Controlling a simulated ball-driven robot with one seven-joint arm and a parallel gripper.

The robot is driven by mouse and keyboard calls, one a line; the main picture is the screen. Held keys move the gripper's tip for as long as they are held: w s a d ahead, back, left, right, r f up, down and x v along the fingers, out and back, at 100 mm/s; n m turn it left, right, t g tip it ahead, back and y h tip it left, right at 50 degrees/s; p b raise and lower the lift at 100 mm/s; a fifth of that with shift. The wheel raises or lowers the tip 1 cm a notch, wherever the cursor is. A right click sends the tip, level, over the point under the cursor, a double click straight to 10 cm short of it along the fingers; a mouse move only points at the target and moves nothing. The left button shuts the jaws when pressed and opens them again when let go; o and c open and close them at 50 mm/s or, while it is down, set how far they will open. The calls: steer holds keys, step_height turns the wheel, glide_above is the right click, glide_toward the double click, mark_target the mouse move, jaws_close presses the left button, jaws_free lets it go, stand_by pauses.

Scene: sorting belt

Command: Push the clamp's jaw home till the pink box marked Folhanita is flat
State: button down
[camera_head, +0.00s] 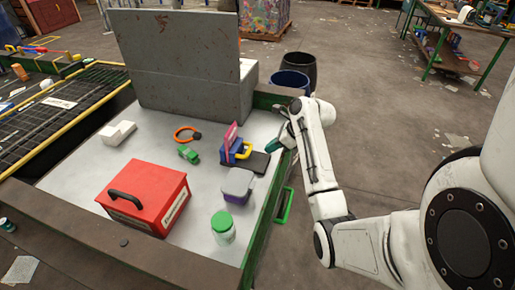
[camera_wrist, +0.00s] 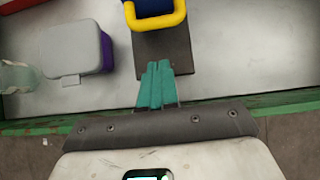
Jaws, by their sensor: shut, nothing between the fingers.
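The clamp (camera_head: 258,163) has a dark flat base, a blue part and a yellow handle (camera_head: 243,152). It stands near the right edge of the white table. The pink box (camera_head: 230,136) shows as a thin upright shape at the clamp's blue part; its marking is too small to read. In the wrist view the clamp's dark base (camera_wrist: 163,48) and yellow handle (camera_wrist: 157,20) show, and the pink box is out of view. My gripper (camera_wrist: 157,68) has teal fingers, shut and empty, with their tips over or against the base's near end; contact cannot be told.
A grey and purple container (camera_head: 238,185), a green-lidded jar (camera_head: 222,227) and a red box (camera_head: 147,197) stand nearby. A green toy (camera_head: 188,154) and an orange ring (camera_head: 187,134) lie left of the clamp. A grey panel (camera_head: 185,65) rises behind. A green rim (camera_head: 262,222) edges the table.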

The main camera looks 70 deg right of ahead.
steer(key=w+f, duration=0.2)
steer(key=w, duration=0.1)
steer(key=shift+w+a, duration=0.15)
steer(key=shift+w, duration=0.15)
steer(key=shift+w+a+f+p, duration=0.1)
steer(key=shift+w+f+p, duration=0.1)
steer(key=shift+w, duration=0.2)
steer(key=shift+w+f+p, duration=0.1)
steer(key=shift+w+p, duration=0.05)
steer(key=shift+w, duration=0.25)
steer(key=shift+w+r, duration=0.1)
steer(key=shift+w+a+r+p, duration=0.1)
steer(key=shift+w+p, duration=0.25)
steer(key=shift+p, duration=0.5)
steer(key=shift+w+f, duration=0.2)
